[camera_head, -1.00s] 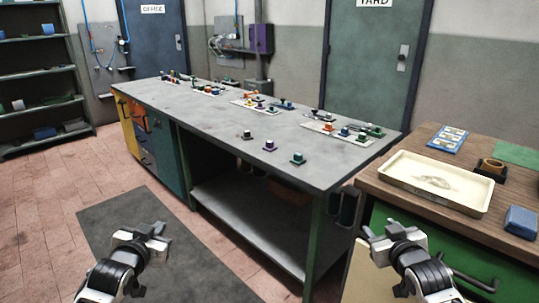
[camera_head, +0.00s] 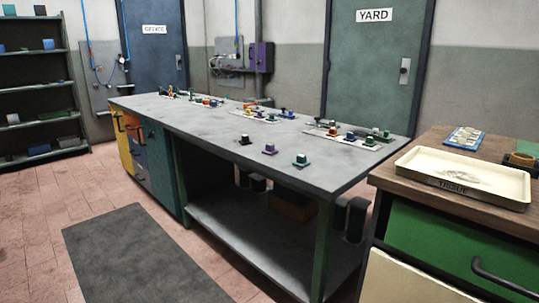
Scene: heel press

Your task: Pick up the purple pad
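A small purple piece (camera_head: 269,148) with a lighter top sits near the front edge of the grey workbench (camera_head: 205,121). It looks like the purple pad, though it is too small to be sure. A dark piece (camera_head: 245,140) stands to its left and a green piece (camera_head: 301,160) to its right, each apart from it. Neither of my grippers is in view, and nothing covers the purple piece.
Several small coloured pieces (camera_head: 350,137) stand in groups along the bench's far side. A wooden-topped bench (camera_head: 385,174) at right carries a cream tray (camera_head: 465,180) and a blue card (camera_head: 464,138). Open floor (camera_head: 40,230) lies at left, with a dark mat (camera_head: 140,255).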

